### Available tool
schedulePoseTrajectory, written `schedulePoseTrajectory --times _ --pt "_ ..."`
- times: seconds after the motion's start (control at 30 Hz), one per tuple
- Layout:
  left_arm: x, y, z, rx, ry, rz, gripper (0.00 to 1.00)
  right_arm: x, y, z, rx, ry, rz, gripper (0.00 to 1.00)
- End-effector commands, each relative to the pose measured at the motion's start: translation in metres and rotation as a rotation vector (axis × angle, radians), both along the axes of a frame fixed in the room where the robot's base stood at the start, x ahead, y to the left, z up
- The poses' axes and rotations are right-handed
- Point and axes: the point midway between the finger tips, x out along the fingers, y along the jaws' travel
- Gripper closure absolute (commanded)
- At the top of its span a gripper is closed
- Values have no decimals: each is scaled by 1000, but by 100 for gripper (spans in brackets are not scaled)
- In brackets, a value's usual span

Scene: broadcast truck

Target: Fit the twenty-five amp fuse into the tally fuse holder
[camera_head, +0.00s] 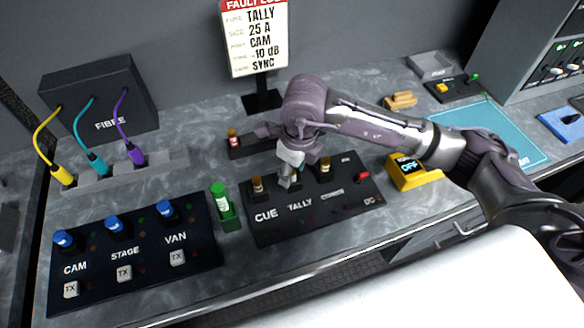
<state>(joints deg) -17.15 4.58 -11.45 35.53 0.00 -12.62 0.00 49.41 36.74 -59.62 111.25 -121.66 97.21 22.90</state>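The dark fuse panel (310,222) is labelled CUE and TALLY, with a third label too small to read. My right gripper (287,182) points down over the TALLY position, between two amber-capped fuses. One of these fuses (257,188) stands at CUE and the other (325,166) stands to the right of TALLY. The gripper covers the tally fuse holder, and I cannot tell whether a fuse is between its fingers. A red-capped fuse (233,137) stands in a dark rack (250,150) behind the panel. No amp rating is readable on any fuse. My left gripper is not in view.
Further left are the CAM/STAGE/VAN panel (140,280) and FIBRE box (100,97). A yellow OFF meter (410,172) stands right. A sign (255,40) reads TALLY, 25 A. The teal mat (490,130) is bare.

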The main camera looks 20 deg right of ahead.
Motion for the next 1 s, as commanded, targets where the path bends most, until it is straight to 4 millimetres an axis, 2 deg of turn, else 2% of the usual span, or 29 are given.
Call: schedulePoseTrajectory --times 0.23,0.3,0.37,0.7,0.9,1.0 --pt "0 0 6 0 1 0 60 0 0 5 0 0 0 54" --pt "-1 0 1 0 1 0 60 0 -1 9 0 -3 0 54" --pt "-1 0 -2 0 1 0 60 0 -1 19 1 -6 0 54" --pt "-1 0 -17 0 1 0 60 -7 -6 90 1 -7 1 54" --pt "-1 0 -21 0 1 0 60 -10 -8 116 1 -3 0 54" --pt "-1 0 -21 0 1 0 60 -11 -9 121 -1 -1 0 54"
